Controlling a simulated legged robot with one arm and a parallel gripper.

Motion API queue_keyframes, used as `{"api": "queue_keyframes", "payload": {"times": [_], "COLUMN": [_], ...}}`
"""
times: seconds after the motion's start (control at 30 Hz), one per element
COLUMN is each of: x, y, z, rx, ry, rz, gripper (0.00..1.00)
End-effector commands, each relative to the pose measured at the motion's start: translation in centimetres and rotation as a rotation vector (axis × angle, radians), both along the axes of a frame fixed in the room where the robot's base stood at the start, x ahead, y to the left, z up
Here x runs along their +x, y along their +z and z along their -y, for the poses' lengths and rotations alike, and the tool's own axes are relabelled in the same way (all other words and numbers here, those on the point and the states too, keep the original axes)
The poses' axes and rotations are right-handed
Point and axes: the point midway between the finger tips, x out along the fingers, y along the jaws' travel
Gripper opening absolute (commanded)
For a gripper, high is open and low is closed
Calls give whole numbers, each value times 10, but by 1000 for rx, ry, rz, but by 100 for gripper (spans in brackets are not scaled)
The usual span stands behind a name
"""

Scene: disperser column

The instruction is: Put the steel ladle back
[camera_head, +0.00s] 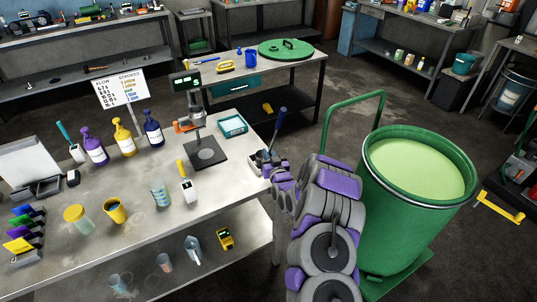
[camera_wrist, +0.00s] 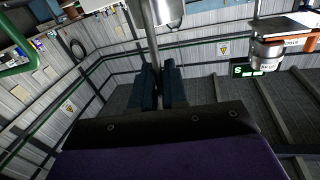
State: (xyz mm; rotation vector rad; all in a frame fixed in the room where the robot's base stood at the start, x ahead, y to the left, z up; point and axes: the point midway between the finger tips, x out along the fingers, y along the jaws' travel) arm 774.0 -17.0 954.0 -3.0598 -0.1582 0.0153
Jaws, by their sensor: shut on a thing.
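My gripper (camera_head: 265,163) is at the right end of the steel bench, beside its edge. In the wrist view, its dark fingers (camera_wrist: 160,78) are closed around a thin steel shaft, which I take to be the steel ladle (camera_wrist: 149,28). A rounded steel part shows next to the shaft at the top of that view; I cannot tell if it is the bowl. In the head view, a dark blue handle (camera_head: 279,122) rises tilted above my gripper, seemingly the ladle's grip. Its lower end is hidden by my gripper and arm.
A green drum (camera_head: 405,235) of pale green liquid stands right of my arm. The bench (camera_head: 225,185) holds a disperser stand (camera_head: 206,152), a teal tray (camera_head: 233,125), a white-and-yellow tool (camera_head: 187,188), cups and several bottles. A back table carries a green lid (camera_head: 286,50).

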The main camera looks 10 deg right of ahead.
Motion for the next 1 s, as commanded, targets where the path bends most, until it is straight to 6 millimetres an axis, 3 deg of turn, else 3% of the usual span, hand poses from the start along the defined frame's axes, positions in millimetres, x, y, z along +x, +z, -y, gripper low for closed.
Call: {"api": "queue_keyframes", "payload": {"times": [0.13,0.17,0.47,0.77,1.0], "x": [0,0,0,-1,-25], "y": [-2,-2,-2,-3,-3], "z": [0,0,0,0,3], "rx": [0,0,0,0,3], "ry": [0,0,0,0,-1], "rz": [2,2,1,-1,-5], "gripper": [0,15,43,43,43]}}
